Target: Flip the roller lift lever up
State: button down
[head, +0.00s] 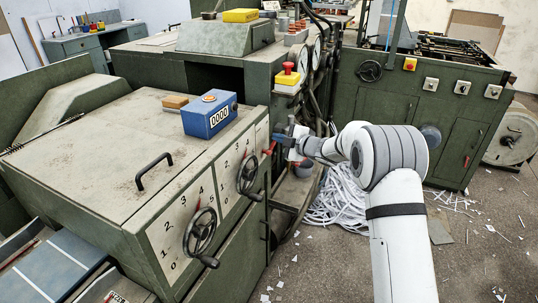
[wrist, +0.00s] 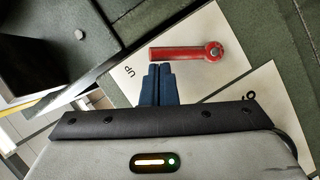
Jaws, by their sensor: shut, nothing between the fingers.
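The red roller lift lever (wrist: 185,53) lies across the upper middle of the wrist view, its round pivot at the right and its arm reaching left. A white plate marked UP (wrist: 128,74) is beside the arm's free end. The blue fingers of my gripper (wrist: 158,67) are together and empty, with their tips right by the lever's arm near its free end. I cannot tell whether they touch it. In the head view, a small red part of the lever (head: 271,147) shows at the machine's side, with my gripper (head: 278,138) beside it.
A green machine with two handwheels (head: 201,232) and a black handle (head: 154,171) fills the left. Shredded paper (head: 340,200) covers the floor behind my arm.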

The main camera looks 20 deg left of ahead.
jog(key=s+r, duration=0.1)
jog(key=s+a+r, duration=0.1)
jog(key=shift+s, duration=0.35)
jog(key=v, duration=1)
jog(key=shift+r+b, duration=0.2)
jog(key=shift+b, duration=0.1)
jog(key=shift+s, duration=0.1)
